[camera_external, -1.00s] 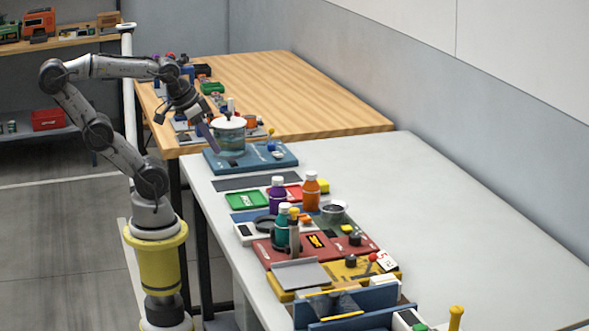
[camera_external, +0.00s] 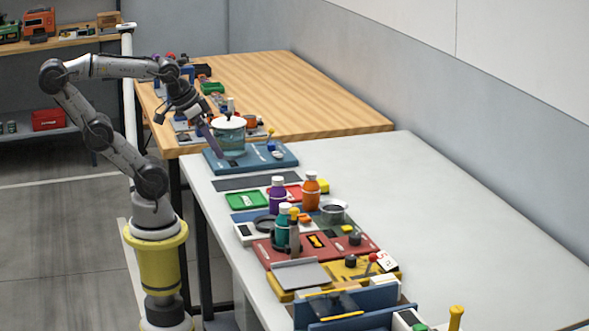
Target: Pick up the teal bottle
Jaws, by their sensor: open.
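My gripper (camera_external: 212,138) is up at the table's far left end, beside the clear pot with a white lid (camera_external: 229,135). It is open, holds nothing that I can see, and is well apart from the teal bottle. Its fingertips are small and partly hard to make out here.
A purple bottle (camera_external: 277,197) and an orange bottle (camera_external: 311,193) stand just behind the teal bottle. A green tray (camera_external: 247,200) lies behind left. Blue panels (camera_external: 371,297) stand in front. The table's right side is clear.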

